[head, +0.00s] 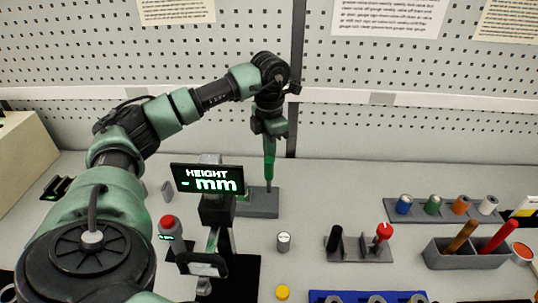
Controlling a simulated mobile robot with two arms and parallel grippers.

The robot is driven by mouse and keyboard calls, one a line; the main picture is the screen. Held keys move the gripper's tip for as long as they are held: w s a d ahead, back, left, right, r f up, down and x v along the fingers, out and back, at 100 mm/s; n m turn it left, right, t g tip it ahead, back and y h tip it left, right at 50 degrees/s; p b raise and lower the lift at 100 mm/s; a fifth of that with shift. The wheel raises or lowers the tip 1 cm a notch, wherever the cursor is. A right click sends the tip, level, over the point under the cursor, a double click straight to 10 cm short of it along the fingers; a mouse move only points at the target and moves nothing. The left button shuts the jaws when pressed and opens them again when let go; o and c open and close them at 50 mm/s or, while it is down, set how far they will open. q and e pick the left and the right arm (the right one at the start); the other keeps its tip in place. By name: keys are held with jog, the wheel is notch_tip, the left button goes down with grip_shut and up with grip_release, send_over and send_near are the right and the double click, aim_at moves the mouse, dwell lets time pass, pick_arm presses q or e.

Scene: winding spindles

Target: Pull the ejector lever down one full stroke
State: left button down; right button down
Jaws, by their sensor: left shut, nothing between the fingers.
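My left gripper (269,182) points straight down at the back of the table, with its slim fingers closed together and empty. Its tips are at or just above a low grey block (258,205); I cannot tell whether they touch. A short lever with a red ball knob (384,232) stands on a grey base (358,250) right of centre, next to a black upright cylinder (334,238). It looks like the ejector lever, though no label confirms this. The gripper is to the left of the knob and farther back, apart from it. My right gripper is not in view.
A height gauge with a lit display (209,180) stands in front of the grey block. A red button box (170,232) is left of it. A small cylinder (283,242) stands between gauge and lever. Coloured spools (432,206) and a handle holder (470,259) are right.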

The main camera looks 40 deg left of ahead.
aim_at(268, 162)
pick_arm(q)
jog(key=shift+s+d+r, duration=0.1)
jog(key=shift+s+d, duration=0.25)
jog(key=shift+s, duration=0.05)
jog(key=shift+s+d, duration=0.6)
jog(key=shift+s, duration=0.2)
jog(key=shift+s+d+f+b, duration=0.3)
jog(key=shift+s+d+b, duration=0.05)
jog(key=shift+s+d, duration=0.25)
dwell(0.4)
